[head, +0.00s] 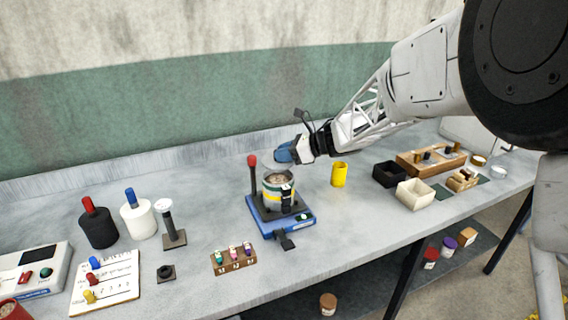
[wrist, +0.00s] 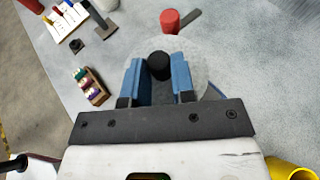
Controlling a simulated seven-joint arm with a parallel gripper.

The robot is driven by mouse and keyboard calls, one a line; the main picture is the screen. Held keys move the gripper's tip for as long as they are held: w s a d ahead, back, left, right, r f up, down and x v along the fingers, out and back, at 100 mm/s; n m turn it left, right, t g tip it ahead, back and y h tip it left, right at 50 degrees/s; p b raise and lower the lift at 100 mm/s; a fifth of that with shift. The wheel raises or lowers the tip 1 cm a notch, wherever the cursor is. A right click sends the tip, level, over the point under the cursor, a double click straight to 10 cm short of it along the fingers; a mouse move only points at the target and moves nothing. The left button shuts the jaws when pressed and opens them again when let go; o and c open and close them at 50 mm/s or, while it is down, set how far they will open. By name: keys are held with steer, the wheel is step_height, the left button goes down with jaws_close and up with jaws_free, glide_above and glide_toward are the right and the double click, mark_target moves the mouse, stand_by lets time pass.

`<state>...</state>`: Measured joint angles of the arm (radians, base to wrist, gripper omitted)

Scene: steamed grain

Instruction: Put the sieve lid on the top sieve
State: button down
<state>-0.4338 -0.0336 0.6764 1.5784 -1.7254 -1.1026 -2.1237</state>
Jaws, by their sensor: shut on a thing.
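The sieve stack (head: 272,193) stands upright on the blue shaker base (head: 303,221). Its top sieve looks open, with pale brownish grain inside. My gripper (head: 284,153) is above and behind the stack, apart from it. In the wrist view my gripper (wrist: 158,75) has its blue fingers shut on the black knob (wrist: 158,62) of the sieve lid, a flat grey disc (wrist: 192,50). The lid is hard to make out in the head view. In the wrist view it and the gripper hide the stack.
A red-topped post (head: 252,170) rises at the stack's left rear. A yellow cup (head: 339,174) stands to the right, near dark and cream boxes (head: 415,194). A small rack of vials (head: 233,261) is at front left. Bare table lies behind the stack.

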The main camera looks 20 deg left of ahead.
mark_target(291, 163)
steer(key=shift+f, duration=0.1)
steer(key=shift+f, duration=1.65)
steer(key=shift+f, duration=0.65)
steer(key=c, duration=1)
jaws_free()
steer(key=shift+o, duration=0.2)
steer(key=shift+r, duration=0.2)
steer(key=shift+r, duration=0.5)
steer(key=v, duration=1.2)
